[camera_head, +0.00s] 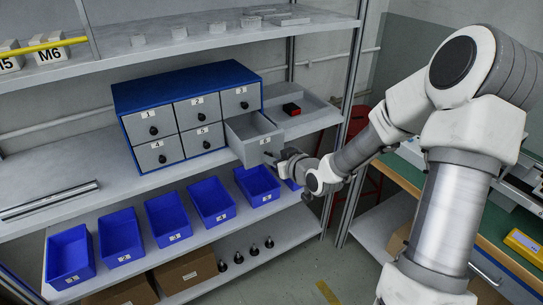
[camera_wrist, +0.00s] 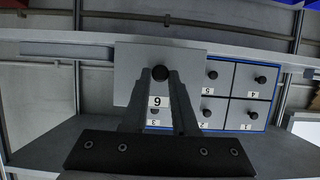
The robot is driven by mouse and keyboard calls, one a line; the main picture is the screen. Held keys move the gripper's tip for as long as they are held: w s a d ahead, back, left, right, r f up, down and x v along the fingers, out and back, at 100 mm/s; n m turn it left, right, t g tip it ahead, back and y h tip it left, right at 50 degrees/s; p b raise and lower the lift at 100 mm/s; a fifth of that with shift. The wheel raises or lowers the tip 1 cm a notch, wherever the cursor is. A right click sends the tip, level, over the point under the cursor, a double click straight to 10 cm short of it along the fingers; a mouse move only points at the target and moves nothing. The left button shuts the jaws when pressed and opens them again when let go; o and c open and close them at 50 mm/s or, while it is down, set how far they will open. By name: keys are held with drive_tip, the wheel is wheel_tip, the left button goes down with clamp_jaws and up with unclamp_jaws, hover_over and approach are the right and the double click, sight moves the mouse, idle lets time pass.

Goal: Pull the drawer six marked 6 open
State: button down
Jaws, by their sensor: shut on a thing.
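Drawer six (camera_head: 252,150) is the lower right drawer of a blue cabinet (camera_head: 185,75) on the shelf. It stands out well past the other drawer fronts, and its grey inside shows from above. My gripper (camera_head: 273,157) is at its front, shut on its dark knob. In the wrist view, which is upside down, the grey drawer front (camera_wrist: 129,75) bears the label 6 (camera_wrist: 158,101). The fingers of my gripper (camera_wrist: 160,73) meet at the round black knob (camera_wrist: 160,67). The fingers partly cover the front.
The other drawers are closed. A grey tray with a red item (camera_head: 291,109) is right of the cabinet. Several blue bins (camera_head: 211,201) stand on the shelf below, under the drawer. A green-topped bench (camera_head: 430,190) is at right.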

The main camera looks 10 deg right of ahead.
drive_tip(key=shift+s+d, duration=0.25)
drive_tip(key=shift+s, duration=0.6)
drive_tip(key=c, duration=0.7)
unclamp_jaws()
drive_tip(key=shift+s+r, duration=0.15)
